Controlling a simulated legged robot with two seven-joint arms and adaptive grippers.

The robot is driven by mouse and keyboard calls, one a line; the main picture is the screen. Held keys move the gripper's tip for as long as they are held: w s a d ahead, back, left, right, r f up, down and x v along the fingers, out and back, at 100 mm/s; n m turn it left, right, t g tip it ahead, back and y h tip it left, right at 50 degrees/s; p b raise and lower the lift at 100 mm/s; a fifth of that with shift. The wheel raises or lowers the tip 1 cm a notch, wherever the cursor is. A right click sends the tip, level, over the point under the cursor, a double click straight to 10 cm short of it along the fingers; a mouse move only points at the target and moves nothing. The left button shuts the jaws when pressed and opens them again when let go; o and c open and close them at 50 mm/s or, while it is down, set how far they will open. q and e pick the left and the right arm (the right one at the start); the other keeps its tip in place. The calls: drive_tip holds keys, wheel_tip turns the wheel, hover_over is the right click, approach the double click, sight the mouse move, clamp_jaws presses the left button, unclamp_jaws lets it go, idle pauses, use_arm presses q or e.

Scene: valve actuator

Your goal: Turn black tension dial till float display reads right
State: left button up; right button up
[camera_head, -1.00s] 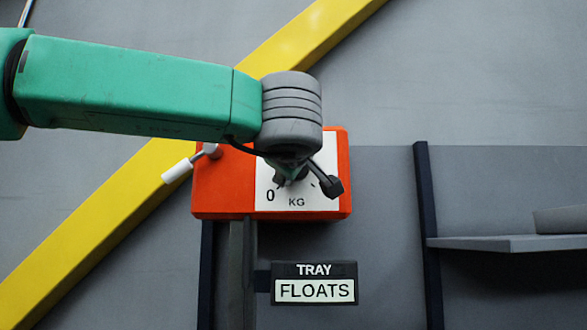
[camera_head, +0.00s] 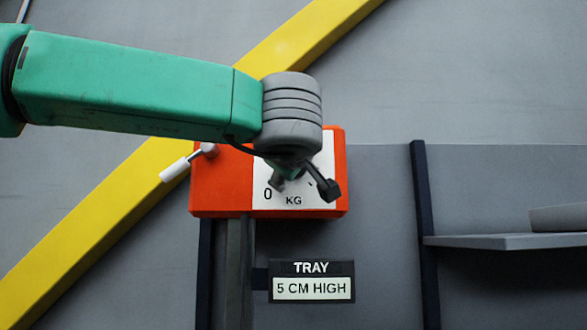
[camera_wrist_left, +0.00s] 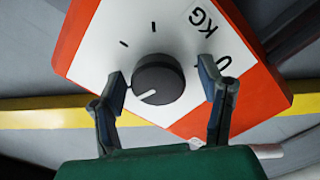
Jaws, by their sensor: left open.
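The black dial (camera_wrist_left: 158,78) sits on the white face of an orange box (camera_head: 222,188) marked 0 and KG. In the left wrist view its white pointer mark points to the lower left. My left gripper (camera_wrist_left: 164,92) is open, with one finger on each side of the dial and gaps showing to both. In the head view my left gripper (camera_head: 302,182) is in front of the box face and hides the dial. The tray display (camera_head: 312,281) below the box reads "5 CM HIGH". My right gripper is not in view.
A white-tipped lever (camera_head: 187,163) sticks out at the box's upper left. A yellow diagonal beam (camera_head: 75,235) crosses the wall behind. A grey shelf (camera_head: 490,242) with a grey object on it is at the right. A dark post (camera_head: 426,230) stands between.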

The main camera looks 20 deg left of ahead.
use_arm(q)
drive_tip(key=shift+s+r, duration=0.1)
drive_tip(key=v, duration=1.1)
drive_tip(key=shift+s+d, duration=0.2)
drive_tip(key=shift+s, duration=0.05)
